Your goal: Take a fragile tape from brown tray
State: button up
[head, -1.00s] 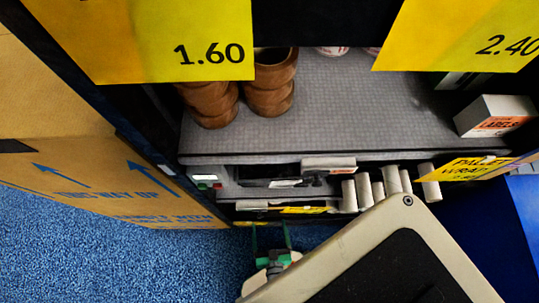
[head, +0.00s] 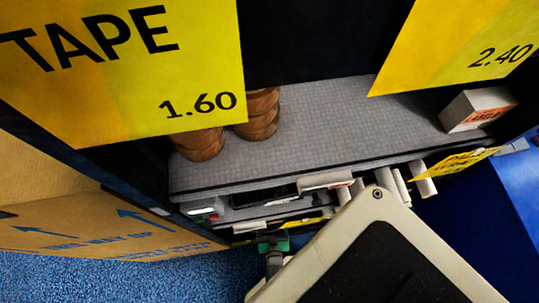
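No brown tray and no fragile tape can be made out in the head view now. Stacks of plain brown tape rolls (head: 259,113) stand on the grey upper shelf (head: 340,118), partly behind the yellow tape price sign (head: 150,70). My gripper (head: 273,238), with green parts, is low in front of the shelf edge, below the lower shelf and well apart from the brown rolls. It is small and partly hidden, so its opening cannot be told. Nothing is seen in it.
A labels box (head: 478,108) stands at the shelf's right end. White rolls (head: 400,184) stick out of the lower shelf. A large carton (head: 120,222) stands at left, a blue surface (head: 500,190) at right. The middle of the upper shelf is clear.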

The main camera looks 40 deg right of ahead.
jog(key=shift+x, duration=2.55)
jog(key=shift+a+f, duration=0.1)
jog(key=shift+f, duration=0.05)
jog(key=shift+s, duration=0.1)
jog(key=c, duration=0.8)
